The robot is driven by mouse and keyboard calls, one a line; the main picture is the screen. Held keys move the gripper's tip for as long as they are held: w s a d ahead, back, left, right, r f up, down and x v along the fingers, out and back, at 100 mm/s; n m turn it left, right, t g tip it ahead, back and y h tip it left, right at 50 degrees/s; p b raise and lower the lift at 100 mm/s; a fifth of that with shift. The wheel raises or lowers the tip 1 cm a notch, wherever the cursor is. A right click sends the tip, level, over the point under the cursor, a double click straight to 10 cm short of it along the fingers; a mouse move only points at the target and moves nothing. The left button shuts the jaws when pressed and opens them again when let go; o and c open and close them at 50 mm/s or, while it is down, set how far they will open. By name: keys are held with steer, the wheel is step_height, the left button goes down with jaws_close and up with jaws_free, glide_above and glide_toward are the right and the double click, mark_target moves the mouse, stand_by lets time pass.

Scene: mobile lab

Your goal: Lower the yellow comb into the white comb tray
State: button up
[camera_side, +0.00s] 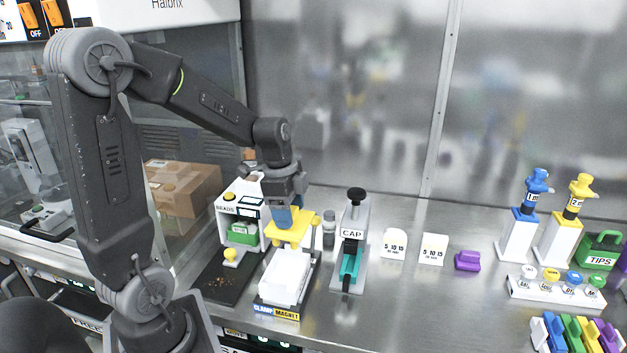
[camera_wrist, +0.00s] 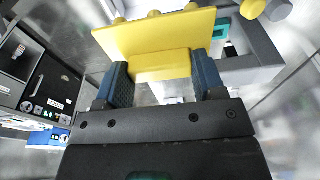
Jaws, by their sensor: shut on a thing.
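My gripper (camera_side: 283,222) is shut on the yellow comb (camera_side: 290,238), just behind and above the white tray. In the wrist view the blue fingers of my gripper (camera_wrist: 165,88) press on both sides of the comb's block, and the comb (camera_wrist: 155,40) spans across the view with several rounded knobs on its far edge. The white comb tray (camera_side: 286,278) sits on a dark holder labelled CLAMP MAGNET (camera_side: 277,311) at the front of the bench. The comb's underside and its exact height over the tray are hard to tell.
The grey CAP stand (camera_side: 352,240) is close on the right. The white BEADS box (camera_side: 240,212) stands close behind on the left, with a dark mat (camera_side: 222,284) in front. A small vial (camera_side: 329,228) stands between comb and CAP stand.

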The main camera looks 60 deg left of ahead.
mark_target(273, 223)
steer(key=shift+s+d+f, duration=0.2)
steer(key=shift+s+f, duration=0.45)
steer(key=shift+s, duration=0.3)
steer(key=shift+f, duration=2.9)
steer(key=shift+f, duration=2.55)
steer(key=o, duration=1)
steer(key=r, duration=0.4)
steer(key=s+a+r, duration=0.1)
steer(key=r, duration=0.8)
steer(key=shift+s+a+r, duration=0.25)
steer(key=shift+a+r, duration=0.05)
steer(key=shift+r, duration=0.05)
